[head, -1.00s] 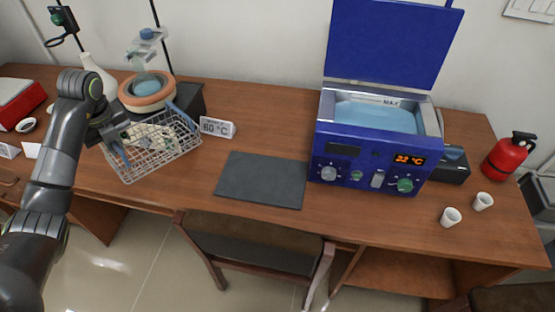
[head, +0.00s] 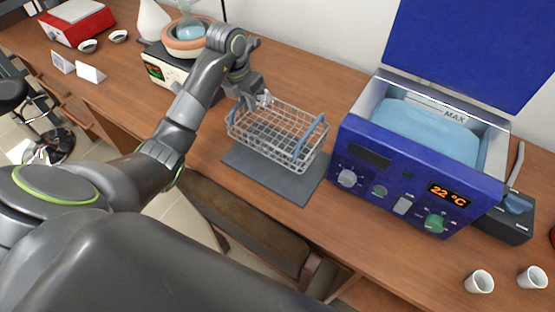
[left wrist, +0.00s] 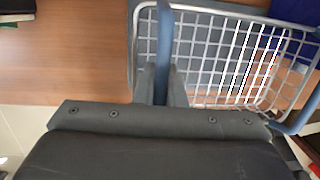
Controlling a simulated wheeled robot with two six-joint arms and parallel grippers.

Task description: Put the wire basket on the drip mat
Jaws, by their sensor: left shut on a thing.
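The wire basket (head: 278,138) is a pale wire-mesh basket with blue handles. In the head view it is over the dark grey drip mat (head: 290,186), whose front strip shows below it. I cannot tell whether the basket touches the mat. My left gripper (head: 258,101) is shut on the basket's left blue handle. The left wrist view shows the handle (left wrist: 165,40) between the fingers and the mesh (left wrist: 225,60) to the right. The basket hides the back of the mat. My right gripper is not in view.
The blue water bath (head: 400,185) with its lid up and a 22 °C display stands close to the right of the basket. White cups (head: 479,282) stand at the front right. A chair (head: 240,225) is below the table's front edge.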

